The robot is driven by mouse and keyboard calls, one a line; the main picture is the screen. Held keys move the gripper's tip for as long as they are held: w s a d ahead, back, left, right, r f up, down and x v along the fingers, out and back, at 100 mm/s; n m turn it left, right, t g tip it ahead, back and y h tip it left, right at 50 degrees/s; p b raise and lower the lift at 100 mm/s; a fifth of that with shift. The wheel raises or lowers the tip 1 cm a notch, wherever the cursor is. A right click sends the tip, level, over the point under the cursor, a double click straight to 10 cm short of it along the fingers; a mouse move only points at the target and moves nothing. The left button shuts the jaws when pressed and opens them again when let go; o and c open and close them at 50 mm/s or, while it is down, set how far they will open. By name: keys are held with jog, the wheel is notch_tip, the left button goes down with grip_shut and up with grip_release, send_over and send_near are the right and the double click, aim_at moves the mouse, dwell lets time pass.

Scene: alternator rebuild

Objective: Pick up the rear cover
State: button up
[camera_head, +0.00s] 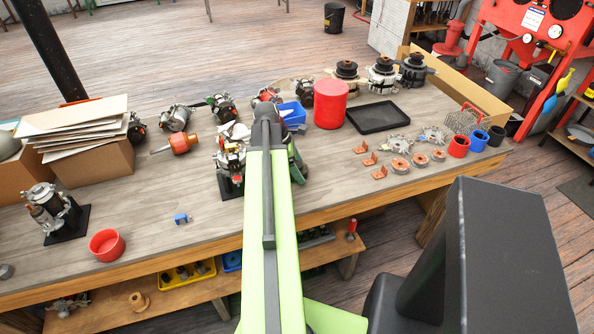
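No part is marked as the rear cover, and I cannot tell for sure which one it is. Two flat silver metal castings, a left one (398,144) and a right one (432,134), lie on the right part of the workbench and look like alternator covers. My green arm reaches from the bottom of the picture over the middle of the bench. It ends in a dark joint left of the castings. My gripper is hidden behind the arm, so its fingers do not show.
The wooden workbench (340,180) holds a red cylinder (330,105), a black tray (375,117), a blue bin (292,113) and several alternators. Copper-coloured parts (400,165) lie near the castings. Red, blue and black cups stand at right.

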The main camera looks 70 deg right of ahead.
jog(key=c, duration=1.1)
jog(key=shift+r, duration=0.15)
